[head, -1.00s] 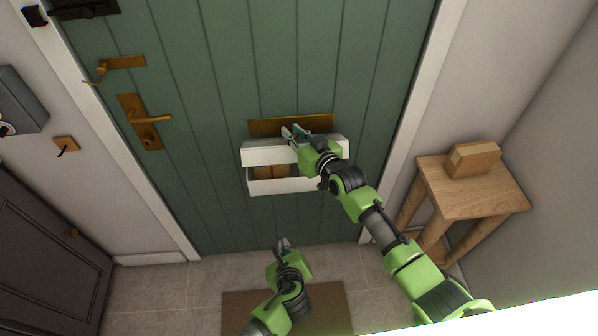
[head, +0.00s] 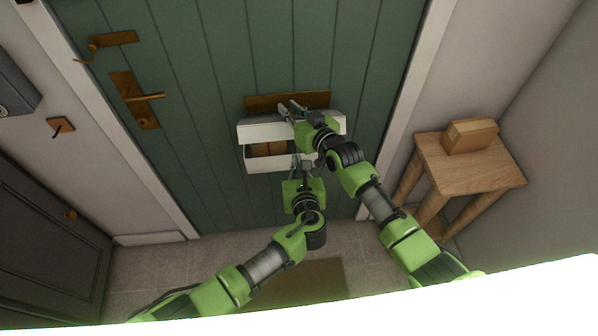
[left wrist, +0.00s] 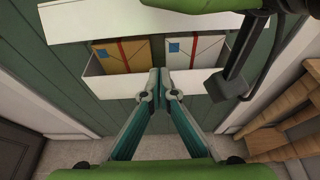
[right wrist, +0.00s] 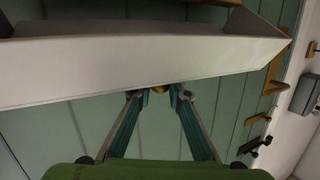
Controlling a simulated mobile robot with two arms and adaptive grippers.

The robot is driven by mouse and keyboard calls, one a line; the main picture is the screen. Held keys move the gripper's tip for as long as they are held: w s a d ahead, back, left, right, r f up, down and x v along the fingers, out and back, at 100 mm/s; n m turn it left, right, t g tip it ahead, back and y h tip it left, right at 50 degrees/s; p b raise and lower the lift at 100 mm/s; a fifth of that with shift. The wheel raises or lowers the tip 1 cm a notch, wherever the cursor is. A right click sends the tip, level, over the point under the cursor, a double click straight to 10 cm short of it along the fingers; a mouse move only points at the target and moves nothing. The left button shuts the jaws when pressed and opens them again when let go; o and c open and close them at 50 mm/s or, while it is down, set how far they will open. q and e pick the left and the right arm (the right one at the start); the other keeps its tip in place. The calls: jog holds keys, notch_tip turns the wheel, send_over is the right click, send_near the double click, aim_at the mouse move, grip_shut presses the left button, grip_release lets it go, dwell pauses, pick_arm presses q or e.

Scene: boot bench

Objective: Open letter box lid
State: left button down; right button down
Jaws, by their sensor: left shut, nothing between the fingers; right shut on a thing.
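The white letter box (head: 266,165) hangs on the green door. Its white lid (head: 262,130) stands raised, leaving a gap at the front. In the left wrist view, the lid (left wrist: 110,20) is above the box's front wall (left wrist: 118,87), and two letters, one tan (left wrist: 122,56) and one white (left wrist: 193,50), lie inside. My right gripper (head: 287,109) is at the lid, shut on a small brass knob; the knob (right wrist: 160,89) shows between its fingertips in the right wrist view. My left gripper (head: 302,165) is shut and empty at the box front; its tips (left wrist: 160,74) overlap the opening; contact is unclear.
A brass plate (head: 288,101) is on the door above the box. A wooden stool (head: 465,170) with a parcel (head: 469,136) stands at the right. A dark cabinet (head: 45,235) is at the left. A brown mat (head: 300,282) lies below.

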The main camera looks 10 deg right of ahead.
pick_arm(q)
jog(key=shift+w+r, duration=0.55)
jog(key=shift+r, duration=0.3)
jog(key=shift+w+r, duration=0.55)
jog(key=shift+r, duration=0.25)
pick_arm(e)
jog(key=shift+d+r, duration=0.15)
pick_arm(q)
jog(key=shift+w+r, duration=0.35)
jog(key=shift+r, duration=0.5)
pick_arm(e)
jog(key=c, duration=1.9)
grip_release()
pick_arm(q)
jog(key=shift+d, duration=0.1)
pick_arm(e)
jog(key=shift+f, duration=0.25)
jog(key=shift+s, duration=0.1)
